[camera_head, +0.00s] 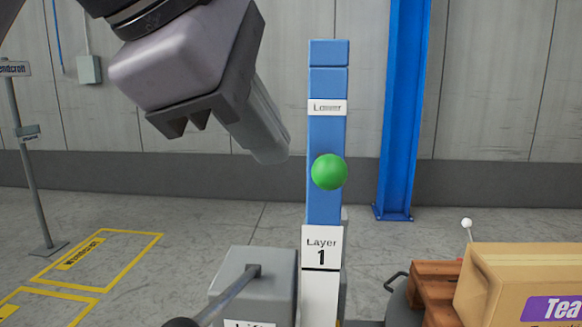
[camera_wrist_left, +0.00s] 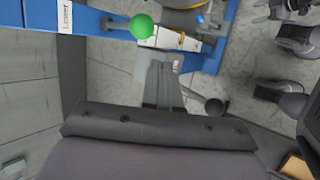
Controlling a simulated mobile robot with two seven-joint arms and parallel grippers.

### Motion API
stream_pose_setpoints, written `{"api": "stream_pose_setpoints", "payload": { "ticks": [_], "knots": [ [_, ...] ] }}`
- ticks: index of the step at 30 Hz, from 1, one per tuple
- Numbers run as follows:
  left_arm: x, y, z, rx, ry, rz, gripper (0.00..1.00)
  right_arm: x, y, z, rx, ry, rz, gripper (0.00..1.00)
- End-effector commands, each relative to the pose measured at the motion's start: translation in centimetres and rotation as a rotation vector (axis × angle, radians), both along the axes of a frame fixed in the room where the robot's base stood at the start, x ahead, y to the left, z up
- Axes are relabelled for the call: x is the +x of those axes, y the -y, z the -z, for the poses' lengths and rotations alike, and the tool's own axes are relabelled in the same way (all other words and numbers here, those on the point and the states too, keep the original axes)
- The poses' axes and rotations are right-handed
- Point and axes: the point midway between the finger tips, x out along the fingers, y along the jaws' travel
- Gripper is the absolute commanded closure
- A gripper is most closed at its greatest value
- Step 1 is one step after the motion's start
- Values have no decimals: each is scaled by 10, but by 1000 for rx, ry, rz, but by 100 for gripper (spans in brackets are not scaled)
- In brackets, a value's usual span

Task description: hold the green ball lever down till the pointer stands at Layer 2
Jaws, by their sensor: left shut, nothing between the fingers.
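The green ball (camera_head: 329,172) shows in front of the blue post (camera_head: 327,205), below a white plate reading "Lower" (camera_head: 327,107). It also shows in the left wrist view (camera_wrist_left: 142,27). A white sign reading "Layer 1" (camera_head: 321,248) is lower on the post; I cannot make out a separate pointer. My left gripper (camera_head: 272,157) is shut and empty, up and to the left of the ball, with a gap between them. In the left wrist view its fingers (camera_wrist_left: 160,78) point toward the post, short of the ball. My right gripper is not in view.
A grey box (camera_head: 252,275) stands left of the post's foot, with a dark rod lever (camera_head: 228,294) in front. A blue column (camera_head: 402,110) stands behind. At right are a wooden pallet (camera_head: 432,285) and a cardboard box (camera_head: 520,270).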

Motion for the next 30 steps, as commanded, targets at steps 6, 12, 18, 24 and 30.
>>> {"api": "stream_pose_setpoints", "payload": {
  "ticks": [6,12,18,24,30],
  "knots": [
    [-10,-6,-16,-1,-1,-1,100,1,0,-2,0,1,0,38],
    [-11,-7,-17,-1,-1,-1,100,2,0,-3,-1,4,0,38],
    [-11,-7,-17,-1,0,-2,100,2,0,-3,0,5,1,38],
    [-11,-7,-17,-1,1,-1,100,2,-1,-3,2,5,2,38],
    [-11,-4,-13,-10,-15,10,100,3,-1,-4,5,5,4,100]
  ]
}}
